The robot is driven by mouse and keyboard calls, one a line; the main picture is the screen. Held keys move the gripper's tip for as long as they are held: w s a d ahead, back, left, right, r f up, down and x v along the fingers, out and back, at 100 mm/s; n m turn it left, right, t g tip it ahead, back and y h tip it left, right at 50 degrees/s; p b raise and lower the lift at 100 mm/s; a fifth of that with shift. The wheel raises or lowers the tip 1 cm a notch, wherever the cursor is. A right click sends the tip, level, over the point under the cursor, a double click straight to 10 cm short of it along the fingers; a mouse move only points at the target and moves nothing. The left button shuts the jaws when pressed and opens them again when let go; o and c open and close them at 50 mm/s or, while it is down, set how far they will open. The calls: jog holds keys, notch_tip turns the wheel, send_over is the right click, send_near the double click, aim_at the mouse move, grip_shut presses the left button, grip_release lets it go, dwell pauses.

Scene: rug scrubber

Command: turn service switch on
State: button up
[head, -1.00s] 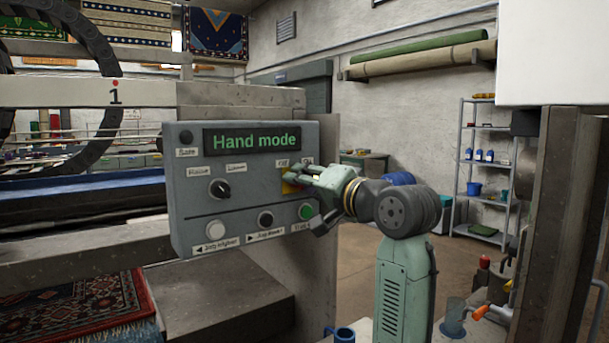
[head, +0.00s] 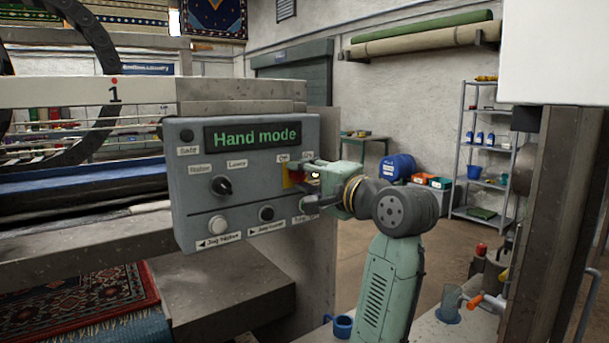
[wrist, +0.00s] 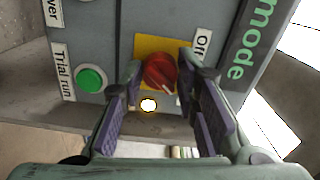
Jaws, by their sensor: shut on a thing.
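The service switch is a red rotary knob (wrist: 159,71) on a yellow plate (wrist: 150,44), on the grey control panel (head: 188,215). In the wrist view its white pointer mark faces down and slightly right. The "Off" label (wrist: 202,43) is readable; the opposite label is not clear there. My gripper (wrist: 162,74) has one finger on each side of the knob and is shut on it. In the head view my gripper (head: 301,188) covers most of the knob. A small lamp (wrist: 148,104) beside the yellow plate glows.
The panel display (head: 254,135) reads "Hand mode". A black selector (head: 221,186) and jog buttons are to the left. A green trial run button (wrist: 91,79) is close to my fingers. A blue mug (head: 342,325) and a bench with tools are below my arm.

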jog(key=o, duration=1.2)
jog(key=shift+c, duration=0.2)
jog(key=v, duration=1.2)
